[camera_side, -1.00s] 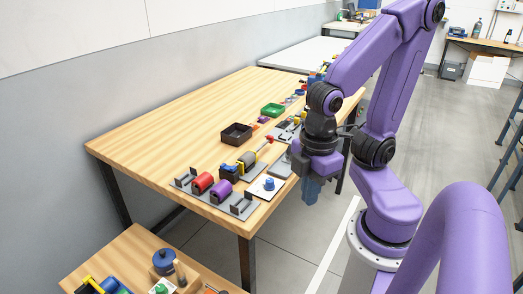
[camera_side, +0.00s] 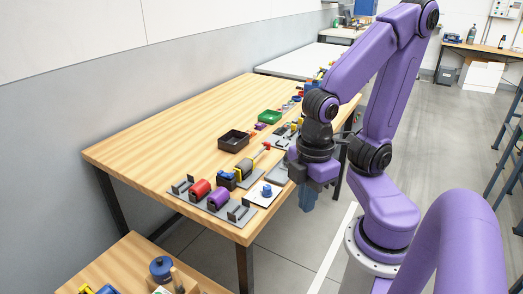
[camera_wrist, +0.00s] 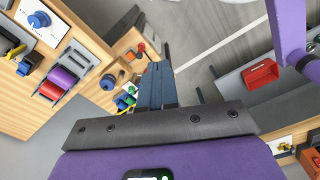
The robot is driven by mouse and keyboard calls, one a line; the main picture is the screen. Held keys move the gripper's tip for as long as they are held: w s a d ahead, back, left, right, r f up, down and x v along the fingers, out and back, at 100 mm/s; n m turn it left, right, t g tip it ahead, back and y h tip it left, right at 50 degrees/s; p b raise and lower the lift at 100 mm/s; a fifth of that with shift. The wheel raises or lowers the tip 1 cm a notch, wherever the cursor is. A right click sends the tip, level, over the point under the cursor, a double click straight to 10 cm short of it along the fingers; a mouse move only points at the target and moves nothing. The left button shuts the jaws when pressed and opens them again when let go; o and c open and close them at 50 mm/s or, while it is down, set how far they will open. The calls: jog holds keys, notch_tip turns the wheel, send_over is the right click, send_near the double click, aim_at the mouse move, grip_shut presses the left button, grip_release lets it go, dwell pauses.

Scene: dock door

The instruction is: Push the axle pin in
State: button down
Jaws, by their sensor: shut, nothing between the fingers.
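My gripper (camera_side: 308,197) points down with its blue fingers together and empty. It hangs in the air past the table's right edge, apart from everything on the table. The wrist view also shows the closed fingers (camera_wrist: 156,86). A grey base with upright brackets (camera_side: 239,214) lies near the table's front corner. A red roller (camera_side: 201,189) and a purple roller (camera_side: 219,198) sit on it, side by side. Both rollers show at the left of the wrist view, purple (camera_wrist: 62,78) and red (camera_wrist: 49,91). I cannot pick out the axle pin in either view.
A white plate with a blue knob (camera_side: 267,190) lies beside the base. Behind are a yellow part with a red-tipped rod (camera_side: 246,167), a black tray (camera_side: 233,139) and a green tray (camera_side: 269,117). The table's left half is bare. A lower bench (camera_side: 120,255) stands in front.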

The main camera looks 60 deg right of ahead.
jog(key=c, duration=1.1)
grip_release()
jog(key=shift+w+a, duration=0.1)
jog(key=shift+w, duration=0.1)
jog(key=shift+o, duration=1.3)
jog(key=w+m, duration=0.1)
jog(key=w, duration=0.1)
jog(key=w+r+m, duration=0.1)
jog(key=w+a+m, duration=0.1)
jog(key=w+m, duration=0.1)
jog(key=shift+w+r, duration=0.2)
jog(key=shift+w, duration=0.1)
jog(key=w+d+r+m, duration=0.1)
jog(key=w+d+m, duration=0.45)
jog(key=w, duration=0.45)
jog(key=w+d+r+m, duration=0.1)
jog(key=w+d+m, duration=0.3)
jog(key=w+m, duration=0.45)
jog(key=m, duration=1.3)
send_over(267, 143)
notch_tip(267, 143, down, 3)
notch_tip(267, 143, down, 16)
jog(key=shift+w+f, duration=0.1)
jog(key=shift+f, duration=0.1)
